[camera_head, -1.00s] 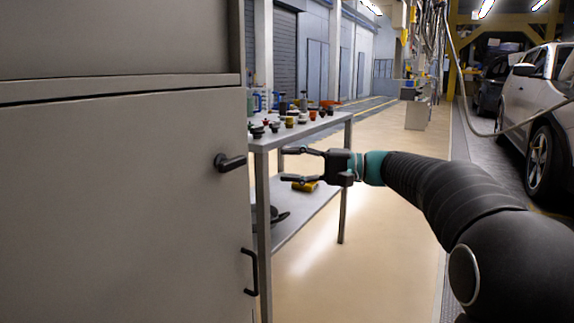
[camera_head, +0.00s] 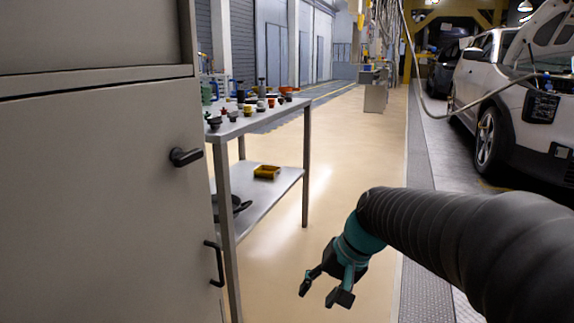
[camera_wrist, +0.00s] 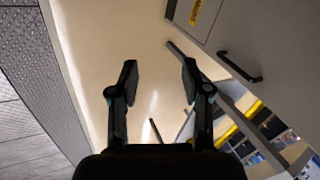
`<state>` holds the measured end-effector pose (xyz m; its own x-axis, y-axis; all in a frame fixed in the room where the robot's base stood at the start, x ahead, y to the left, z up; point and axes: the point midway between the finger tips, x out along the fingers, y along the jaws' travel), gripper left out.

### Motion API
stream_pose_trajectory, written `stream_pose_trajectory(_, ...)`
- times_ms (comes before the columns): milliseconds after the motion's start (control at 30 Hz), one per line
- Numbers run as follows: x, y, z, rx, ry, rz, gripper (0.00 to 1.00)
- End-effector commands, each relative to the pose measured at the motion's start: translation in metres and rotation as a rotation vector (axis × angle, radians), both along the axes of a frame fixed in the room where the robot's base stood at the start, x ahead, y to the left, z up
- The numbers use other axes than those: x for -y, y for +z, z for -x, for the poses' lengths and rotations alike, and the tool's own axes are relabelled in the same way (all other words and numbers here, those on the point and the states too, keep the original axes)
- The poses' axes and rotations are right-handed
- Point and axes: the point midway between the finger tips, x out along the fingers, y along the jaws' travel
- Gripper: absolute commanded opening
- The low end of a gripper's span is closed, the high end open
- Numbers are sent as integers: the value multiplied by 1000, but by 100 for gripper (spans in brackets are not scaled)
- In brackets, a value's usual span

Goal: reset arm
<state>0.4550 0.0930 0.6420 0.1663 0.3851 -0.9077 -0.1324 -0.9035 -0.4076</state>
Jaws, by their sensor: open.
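My gripper (camera_head: 325,294) hangs over the bare floor in the head view, at the lower middle, to the right of the table and pointing down and to the left. Its two fingers are spread with nothing between them. In the wrist view my gripper (camera_wrist: 158,82) also shows open and empty, with pale floor behind the fingers. My arm reaches in from the right side of the head view.
A grey cabinet (camera_head: 90,200) with black handles fills the left. A metal table (camera_head: 262,121) holds several small parts; a yellow tray (camera_head: 267,172) lies on its lower shelf. A white car (camera_head: 490,95) with its hood raised stands at right. The middle floor is clear.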

Motion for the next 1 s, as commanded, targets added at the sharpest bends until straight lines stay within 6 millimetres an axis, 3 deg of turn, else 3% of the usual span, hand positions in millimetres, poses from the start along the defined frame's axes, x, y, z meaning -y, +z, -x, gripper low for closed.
stream_pose_trajectory(33,13,2,19,25,9,59,48)
stream_pose_trajectory(200,51,-1,69,107,47,241,48)
stream_pose_trajectory(500,92,7,141,238,91,436,48)
stream_pose_trajectory(767,93,34,159,337,65,442,48)
stream_pose_trajectory(967,93,37,160,347,61,442,48)
stream_pose_trajectory(1000,93,37,160,346,61,442,42)
